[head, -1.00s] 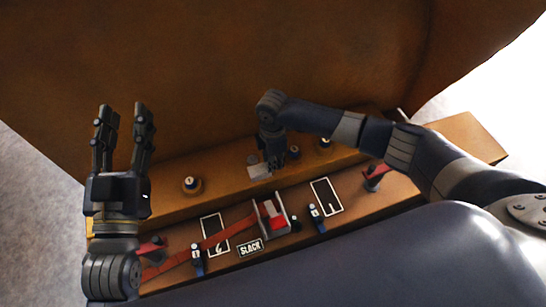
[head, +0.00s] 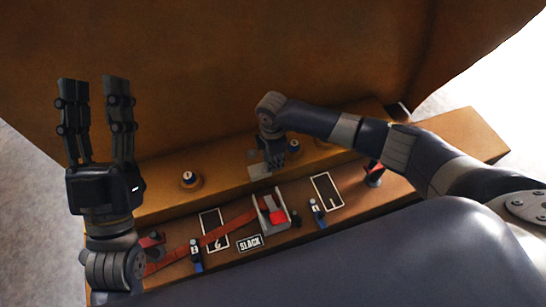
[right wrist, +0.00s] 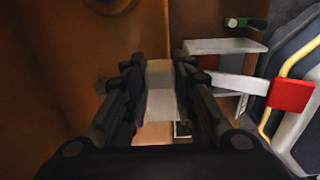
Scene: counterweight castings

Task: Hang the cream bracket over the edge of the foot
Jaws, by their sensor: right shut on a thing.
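The cream bracket (head: 259,171) is a small pale piece at the front edge of the brown foot (head: 225,184), the ledge along the casting's base. My right gripper (head: 272,160) is over that edge. In the right wrist view the right gripper (right wrist: 160,75) is shut on the bracket (right wrist: 161,88), which shows as a pale plate between the fingers. Whether the bracket touches the foot is hard to tell. My left gripper (head: 95,88) is open and empty at the left, fingers up, in front of the casting wall.
In front of the foot lies a lower brown surface with a red strap (head: 233,226), a metal buckle with a red part (head: 272,213), a SLACK label (head: 250,243), and small blue-black clips (head: 317,212). Numbered knobs (head: 190,180) stand on the foot. The casting wall (head: 230,70) rises behind.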

